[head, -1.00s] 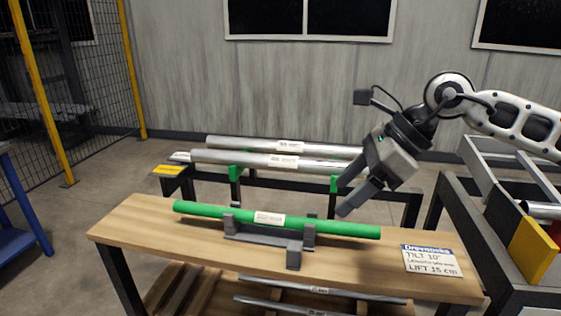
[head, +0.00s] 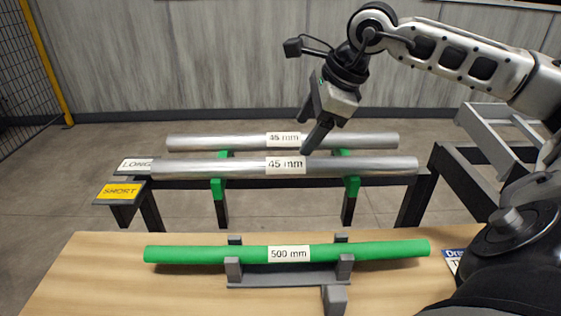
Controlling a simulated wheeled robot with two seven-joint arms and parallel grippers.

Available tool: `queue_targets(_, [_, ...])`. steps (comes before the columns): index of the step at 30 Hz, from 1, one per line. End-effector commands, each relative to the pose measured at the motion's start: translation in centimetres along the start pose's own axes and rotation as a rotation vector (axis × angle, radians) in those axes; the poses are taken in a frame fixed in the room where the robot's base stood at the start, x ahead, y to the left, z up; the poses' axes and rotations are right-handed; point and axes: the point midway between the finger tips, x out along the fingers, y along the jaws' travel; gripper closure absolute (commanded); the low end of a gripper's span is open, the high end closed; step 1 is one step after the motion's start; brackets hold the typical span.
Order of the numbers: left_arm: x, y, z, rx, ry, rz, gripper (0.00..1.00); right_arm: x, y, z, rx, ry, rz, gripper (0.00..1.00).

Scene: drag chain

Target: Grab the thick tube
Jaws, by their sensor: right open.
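A green tube (head: 200,254) labelled "500 mm" lies across a grey cradle (head: 288,279) on the wooden table. Two silver tubes, both labelled "45 mm", lie on a rack behind the table: a nearer one (head: 220,168) and a farther one (head: 200,142). The nearer one looks a little thicker in the picture. My right gripper (head: 308,128) is open and empty, its fingers pointing down. In the picture one fingertip lies over the silver tubes near their labels; I cannot tell whether it touches. My left gripper is out of view.
Green supports (head: 218,190) hold the silver tubes on the dark rack. A yellow "SHORT" sign (head: 120,191) and a white "LONG" sign (head: 135,165) sit at its left end. A grey frame (head: 485,130) stands at right. The wooden table (head: 90,285) is clear at left.

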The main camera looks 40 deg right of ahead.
Motion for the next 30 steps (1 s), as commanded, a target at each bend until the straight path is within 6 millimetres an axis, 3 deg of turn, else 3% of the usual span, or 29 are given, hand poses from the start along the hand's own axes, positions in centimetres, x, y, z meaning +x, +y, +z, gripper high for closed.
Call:
queue_targets(3, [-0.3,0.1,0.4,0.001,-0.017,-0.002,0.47,2.6,0.1,0.2,0.000,-0.004,0.007,0.34])
queue_targets(7, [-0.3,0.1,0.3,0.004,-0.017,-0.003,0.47,4.7,0.1,0.1,0.001,-0.003,0.004,0.34])
queue_targets(14, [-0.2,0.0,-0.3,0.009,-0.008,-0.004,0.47,6.3,0.0,0.2,0.001,-0.002,0.002,0.34])
queue_targets(24, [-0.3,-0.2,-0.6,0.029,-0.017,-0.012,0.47,10.7,-0.1,0.6,0.001,-0.002,0.003,0.34])
queue_targets(30, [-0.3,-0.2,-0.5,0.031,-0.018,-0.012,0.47,11.1,-0.1,0.5,0.000,-0.001,0.001,0.34])
